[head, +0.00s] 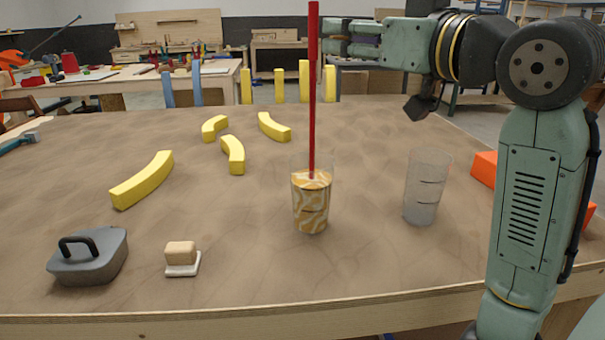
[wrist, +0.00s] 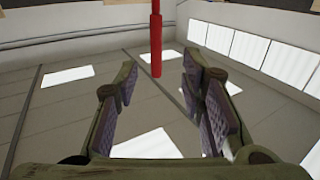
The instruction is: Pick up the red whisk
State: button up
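The red whisk (head: 312,110) is a long thin red rod standing upright in a clear glass with an orange-and-white patterned lower part (head: 310,208). Its lower end is hidden in the glass. My gripper (head: 330,38) is level with the upper part of the whisk, just right of it, with its fingers pointing left. In the wrist view, the fingers (wrist: 160,68) are spread and the thicker red handle (wrist: 156,42) shows in line with the gap between them, around or just past the tips. I see no contact with the whisk.
A second clear glass (head: 427,188) stands to the right. Several yellow curved blocks (head: 142,180) lie at the back left. An orange block (head: 484,168) is behind my arm.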

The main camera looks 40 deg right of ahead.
aim_at(316, 35)
jog(key=w, duration=0.1)
jog(key=w+p, duration=0.1)
jog(key=w, duration=0.2)
jog(key=shift+d+r, duration=0.15)
jog(key=shift+d, duration=0.2)
jog(key=shift+w+d+f+p, duration=0.15)
jog(key=shift+w+p, duration=0.6)
jog(key=shift+w, duration=0.75)
jog(key=shift+w+f+p, duration=0.1)
jog(key=shift+w+p, duration=0.65)
jog(key=shift+w, duration=0.75)
jog(key=shift+c, duration=0.4)
grip_shut()
